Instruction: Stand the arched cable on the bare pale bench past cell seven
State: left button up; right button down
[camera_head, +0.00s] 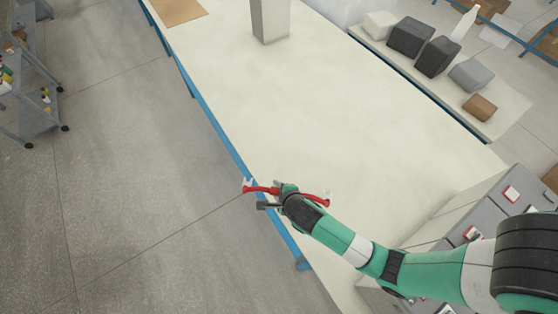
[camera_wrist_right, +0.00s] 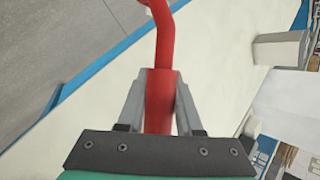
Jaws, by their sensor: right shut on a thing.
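The red arched cable (camera_head: 262,189) has pale ends and is held over the left edge of the pale bench (camera_head: 310,120). My right gripper (camera_head: 279,196) is shut on its middle part. One end sticks out to the left of the gripper and the other end to its right. In the right wrist view the cable (camera_wrist_right: 163,50) runs up between the two grey fingers. Grey battery cells (camera_head: 455,222) stand in a row at the lower right, partly hidden by my right arm. I cannot tell which one is cell seven. My left gripper is not in view.
A pale square post (camera_head: 270,20) stands at the bench's far end. The middle of the bench is bare. A side shelf (camera_head: 510,115) at the upper right holds several grey, black and brown blocks. A grey cart (camera_head: 35,110) stands on the floor at the left.

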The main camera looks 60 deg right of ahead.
pick_arm(q)
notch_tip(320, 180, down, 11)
jog(key=b, duration=0.8)
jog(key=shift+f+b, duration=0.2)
jog(key=shift+b, duration=0.15)
pick_arm(e)
jog(key=w+d+f+m+h, duration=0.1)
jog(key=d+f, duration=0.5)
jog(key=f, duration=0.3)
jog(key=w+d+f+m+h, duration=0.1)
jog(key=w+d+f+m, duration=0.1)
jog(key=d+f, duration=0.4)
notch_tip(320, 180, down, 3)
jog(key=shift+w+d+r+g, duration=0.15)
jog(key=shift+w+d+g, duration=0.15)
jog(key=shift+d+g, duration=0.1)
notch_tip(320, 180, down, 8)
jog(key=b, duration=0.5)
pick_arm(q)
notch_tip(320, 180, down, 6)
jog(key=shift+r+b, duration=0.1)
jog(key=shift+b, duration=0.35)
pick_arm(e)
jog(key=shift+f, duration=0.4)
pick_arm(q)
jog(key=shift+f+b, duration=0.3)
pick_arm(e)
jog(key=shift+f, duration=0.6)
